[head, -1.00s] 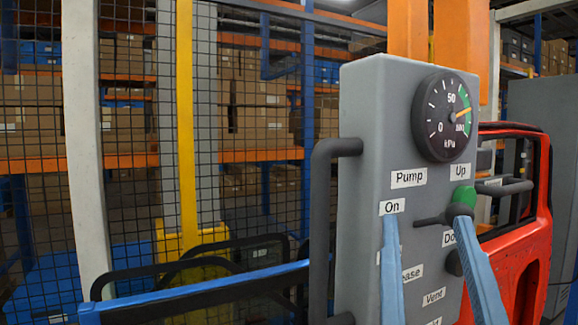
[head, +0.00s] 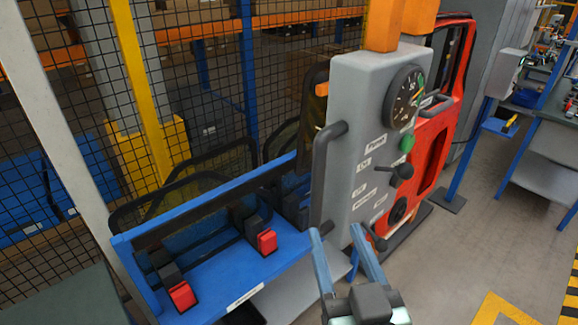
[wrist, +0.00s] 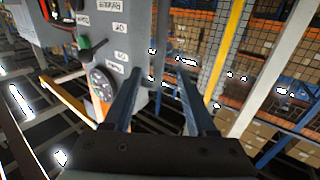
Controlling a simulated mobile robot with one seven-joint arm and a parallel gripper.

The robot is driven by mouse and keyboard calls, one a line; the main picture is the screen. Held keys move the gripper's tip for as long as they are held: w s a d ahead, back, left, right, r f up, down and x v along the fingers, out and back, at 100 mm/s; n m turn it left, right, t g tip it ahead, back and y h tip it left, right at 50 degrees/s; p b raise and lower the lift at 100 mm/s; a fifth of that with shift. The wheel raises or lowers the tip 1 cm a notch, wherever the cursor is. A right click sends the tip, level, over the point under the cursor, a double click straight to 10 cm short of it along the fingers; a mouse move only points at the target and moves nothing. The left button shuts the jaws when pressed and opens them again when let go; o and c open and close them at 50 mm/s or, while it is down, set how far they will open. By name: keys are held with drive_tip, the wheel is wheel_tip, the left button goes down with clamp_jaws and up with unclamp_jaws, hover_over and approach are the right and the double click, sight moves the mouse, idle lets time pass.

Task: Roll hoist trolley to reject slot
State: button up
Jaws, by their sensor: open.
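The hoist's grey control box (head: 345,110) hangs from an orange post (head: 382,25) in the head view. It has a round gauge (head: 405,97), a green knob (head: 407,143), a black lever (head: 400,171) and a dark side handle (head: 322,180). A red door (head: 437,135) stands upright close behind the box; how it is held is hidden. My gripper (head: 338,237) is open and empty, its fingers by the lower part of the box. In the wrist view, the open fingers (wrist: 158,82) have nothing between them, and the tilted box (wrist: 115,50) lies beyond.
A blue rack (head: 235,265) with red-tipped clamps and dark framed panels stands left of the box. A mesh fence (head: 210,70) and yellow post (head: 140,90) are behind. Grey floor (head: 475,230) is open at right, with yellow marking (head: 500,308) and a workbench (head: 545,165).

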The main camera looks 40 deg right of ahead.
sight(320, 187)
drive_tip(key=x, duration=1.1)
drive_tip(key=shift+w+d, duration=0.3)
drive_tip(key=shift+w+d+f+p, duration=0.1)
drive_tip(key=shift+w+d+p, duration=0.2)
drive_tip(key=shift+w, duration=0.2)
drive_tip(key=shift+c, duration=0.4)
clamp_jaws()
